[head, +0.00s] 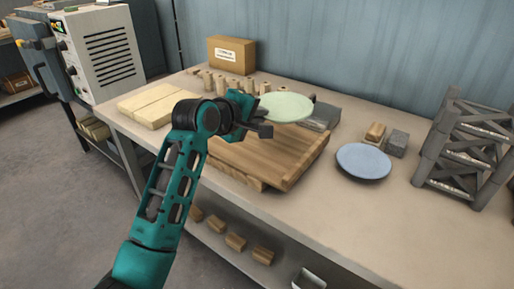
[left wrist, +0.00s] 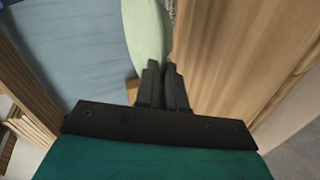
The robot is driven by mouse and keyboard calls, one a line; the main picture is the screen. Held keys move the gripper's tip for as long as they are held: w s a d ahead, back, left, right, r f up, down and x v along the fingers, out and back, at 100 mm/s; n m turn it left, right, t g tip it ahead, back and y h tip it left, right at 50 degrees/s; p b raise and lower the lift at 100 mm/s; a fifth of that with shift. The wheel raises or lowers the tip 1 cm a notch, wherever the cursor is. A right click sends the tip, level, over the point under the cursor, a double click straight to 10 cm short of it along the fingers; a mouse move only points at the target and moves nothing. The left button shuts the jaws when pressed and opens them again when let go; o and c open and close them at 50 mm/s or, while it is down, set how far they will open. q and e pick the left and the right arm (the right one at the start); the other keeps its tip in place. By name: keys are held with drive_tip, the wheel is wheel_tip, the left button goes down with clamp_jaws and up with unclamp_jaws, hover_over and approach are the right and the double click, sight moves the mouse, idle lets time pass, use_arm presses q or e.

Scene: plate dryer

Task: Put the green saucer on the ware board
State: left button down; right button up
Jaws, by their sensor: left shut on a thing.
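The green saucer (head: 288,106) is pale green and shows in the head view over the far side of the wooden ware board (head: 285,160). My left gripper (head: 261,110) is shut on the saucer's near-left rim and holds it up, apart from the board. In the left wrist view the fingers (left wrist: 162,70) pinch the edge of the saucer (left wrist: 148,28), and the board's wood grain (left wrist: 225,45) fills the right side. My arm hides the board's left part in the head view. My right gripper is not in view.
A blue plate (head: 363,162) lies right of the board, near small blocks (head: 397,143). A grey rack (head: 468,145) stands at the far right. The board's top looks clear.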

sight(257, 157)
use_arm(q)
wheel_tip(257, 157, down, 3)
drive_tip(key=shift+f, duration=0.1)
wheel_tip(257, 157, down, 5)
drive_tip(key=shift+f+b, duration=0.15)
drive_tip(key=shift+b, duration=0.6)
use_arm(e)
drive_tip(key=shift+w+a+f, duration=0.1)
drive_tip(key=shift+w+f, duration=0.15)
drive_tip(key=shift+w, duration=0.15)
use_arm(q)
drive_tip(key=shift+f, duration=0.1)
drive_tip(key=c, duration=1.4)
unclamp_jaws()
drive_tip(key=shift+c, duration=0.2)
